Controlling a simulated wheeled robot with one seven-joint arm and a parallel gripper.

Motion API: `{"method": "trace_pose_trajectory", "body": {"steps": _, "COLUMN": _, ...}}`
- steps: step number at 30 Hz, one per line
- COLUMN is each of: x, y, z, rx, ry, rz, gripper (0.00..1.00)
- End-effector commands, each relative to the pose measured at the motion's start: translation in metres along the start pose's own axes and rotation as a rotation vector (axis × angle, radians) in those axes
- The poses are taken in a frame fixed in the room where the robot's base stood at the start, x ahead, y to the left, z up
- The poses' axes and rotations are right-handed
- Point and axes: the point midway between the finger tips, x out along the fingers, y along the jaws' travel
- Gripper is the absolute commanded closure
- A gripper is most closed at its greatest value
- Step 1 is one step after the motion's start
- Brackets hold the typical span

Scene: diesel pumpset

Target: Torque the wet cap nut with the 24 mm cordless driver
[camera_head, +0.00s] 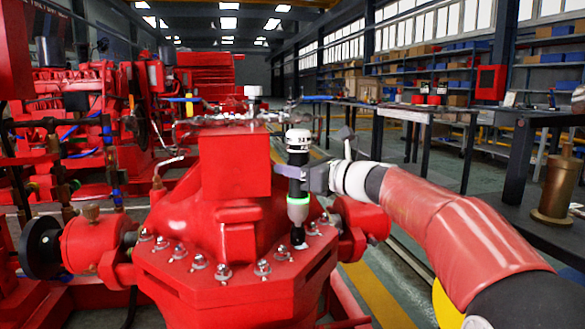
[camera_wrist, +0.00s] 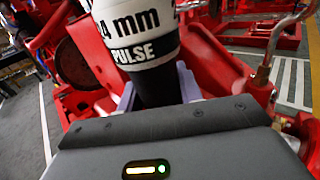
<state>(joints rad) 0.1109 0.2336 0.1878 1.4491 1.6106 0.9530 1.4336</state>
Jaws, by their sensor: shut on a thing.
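The cordless driver (camera_head: 298,180) is black with a white top and a glowing green ring near its lower end. It stands upright over the flange of the red pump casing (camera_head: 215,245), its tip down at the row of cap nuts. My gripper (camera_head: 318,178) is shut on the driver's black body from the right. In the wrist view the driver (camera_wrist: 140,50) shows the words "4 mm PULSE" between my gripper's fingers (camera_wrist: 160,88). Several silvery cap nuts (camera_head: 222,271) line the flange. The nut under the driver is hidden, and I cannot tell which nut is wet.
A red box-shaped block (camera_head: 229,165) rises on the casing just left of the driver. Dark workbenches (camera_head: 430,112) stand at the right, with a brass cylinder (camera_head: 558,188) on the near one. Floor with yellow stripes is open between casing and benches.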

Motion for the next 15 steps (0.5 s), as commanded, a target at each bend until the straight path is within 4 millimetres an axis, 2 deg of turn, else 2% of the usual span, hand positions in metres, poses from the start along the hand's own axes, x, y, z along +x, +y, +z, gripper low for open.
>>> {"method": "trace_pose_trajectory", "body": {"steps": 5, "x": -0.001, "y": -0.002, "z": 0.003, "rx": 0.001, "ry": 0.006, "rz": -0.004, "gripper": 1.0}}
{"method": "trace_pose_trajectory", "body": {"steps": 15, "x": 0.0, "y": -0.001, "z": 0.029, "rx": -0.001, "ry": 0.001, "rz": -0.002, "gripper": 1.0}}
